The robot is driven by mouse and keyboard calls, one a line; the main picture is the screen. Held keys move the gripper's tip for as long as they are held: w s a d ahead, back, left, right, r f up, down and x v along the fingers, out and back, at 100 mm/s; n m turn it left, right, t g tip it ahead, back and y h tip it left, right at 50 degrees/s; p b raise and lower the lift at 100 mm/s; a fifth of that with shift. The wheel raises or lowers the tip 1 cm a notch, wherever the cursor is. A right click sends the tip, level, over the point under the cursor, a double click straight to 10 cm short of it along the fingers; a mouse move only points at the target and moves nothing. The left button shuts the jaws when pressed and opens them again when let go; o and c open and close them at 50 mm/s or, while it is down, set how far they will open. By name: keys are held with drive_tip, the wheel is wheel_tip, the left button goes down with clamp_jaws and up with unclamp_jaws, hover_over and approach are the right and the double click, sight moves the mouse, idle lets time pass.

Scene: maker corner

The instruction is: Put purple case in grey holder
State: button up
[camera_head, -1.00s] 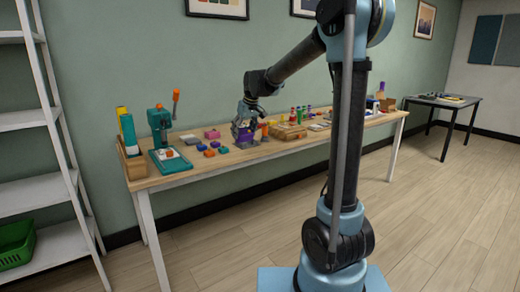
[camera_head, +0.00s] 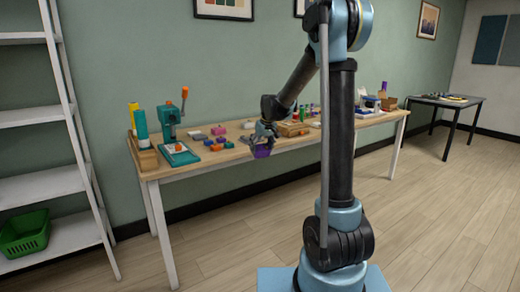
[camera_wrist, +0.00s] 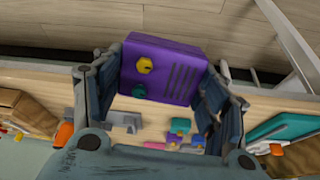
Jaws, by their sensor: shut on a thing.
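My gripper (camera_head: 265,138) is shut on the purple case (camera_head: 262,151), near the table's front edge. In the wrist view the case (camera_wrist: 170,68) sits between the fingers of my gripper (camera_wrist: 158,85); it has a yellow knob, a teal knob and dark slots. A grey notched piece (camera_wrist: 122,121) lies on the table beside the left finger in that view; it looks like the grey holder, apart from the case. In the head view a flat grey piece (camera_head: 197,135) lies left of the pink block. I cannot tell for certain which is the holder.
Small coloured blocks (camera_head: 213,143) and a pink block (camera_head: 218,131) lie left of my gripper. A teal press (camera_head: 172,130) stands further left. A wooden box (camera_head: 292,129) stands to the right.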

drive_tip(key=s+d+f+m+h, duration=0.1)
drive_tip(key=d+f+m, duration=0.1)
drive_tip(key=d+f, duration=0.7)
drive_tip(key=s+d+f+m+h, duration=0.1)
drive_tip(key=s+d+f+m, duration=0.1)
drive_tip(key=d+f, duration=0.7)
wheel_tip(320, 180, down, 6)
drive_tip(key=shift+s+d+r+m, duration=0.1)
drive_tip(key=shift+s+d+m, duration=0.2)
drive_tip(key=shift+m, duration=0.2)
